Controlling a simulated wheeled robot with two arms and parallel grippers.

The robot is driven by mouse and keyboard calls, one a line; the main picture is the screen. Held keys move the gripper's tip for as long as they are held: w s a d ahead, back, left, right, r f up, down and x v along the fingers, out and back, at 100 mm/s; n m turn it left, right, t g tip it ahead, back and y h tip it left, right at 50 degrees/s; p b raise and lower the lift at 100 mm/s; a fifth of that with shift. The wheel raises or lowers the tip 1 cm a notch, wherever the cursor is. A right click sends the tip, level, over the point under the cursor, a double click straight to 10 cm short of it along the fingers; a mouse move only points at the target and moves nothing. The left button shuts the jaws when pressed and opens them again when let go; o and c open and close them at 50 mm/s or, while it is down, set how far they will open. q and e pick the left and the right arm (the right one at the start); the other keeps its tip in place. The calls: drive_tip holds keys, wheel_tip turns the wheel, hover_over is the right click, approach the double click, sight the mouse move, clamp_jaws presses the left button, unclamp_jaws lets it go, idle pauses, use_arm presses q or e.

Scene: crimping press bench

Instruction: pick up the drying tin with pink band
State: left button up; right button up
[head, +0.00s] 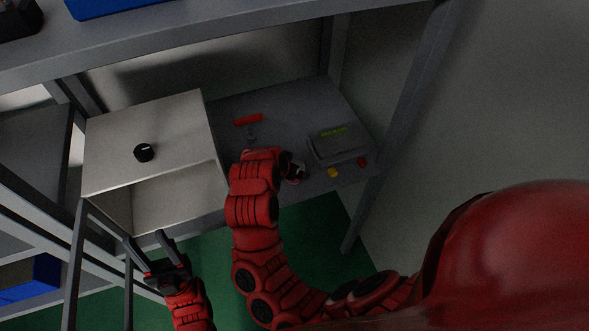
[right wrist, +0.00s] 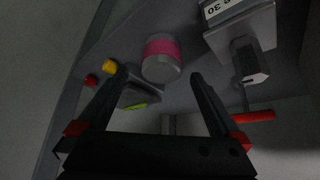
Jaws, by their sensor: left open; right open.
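The drying tin (right wrist: 162,49), a pale grey cylinder with a pink band, shows in the right wrist view. It appears between and just past the fingertips of my right gripper (right wrist: 158,75), which is open; no contact can be made out. In the head view my right arm hides most of the tin, and the right gripper (head: 293,170) shows only as a small dark part beside a pinkish patch. My left gripper (head: 150,255) is open and empty in front of the pale box.
A pale box (head: 104,155) with a black knob (head: 143,152) and an open front stands at left on the bench. A device with a green display (head: 335,131) and yellow and red buttons is at right. A red bar (head: 248,119) lies behind. A labelled block (right wrist: 240,28) is near the tin.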

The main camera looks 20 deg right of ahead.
drive_tip(key=shift+w+d+f, duration=0.2)
drive_tip(key=shift+f, duration=0.25)
drive_tip(key=p+x, duration=0.2)
drive_tip(key=x, duration=0.2)
drive_tip(key=shift+w+d, duration=0.15)
drive_tip(key=shift+w, duration=0.1)
drive_tip(key=shift+w+d+f, duration=0.1)
drive_tip(key=shift+w+f, duration=0.1)
drive_tip(key=shift+f, duration=0.25)
drive_tip(key=c, duration=1.4)
drive_tip(key=shift+r, duration=0.15)
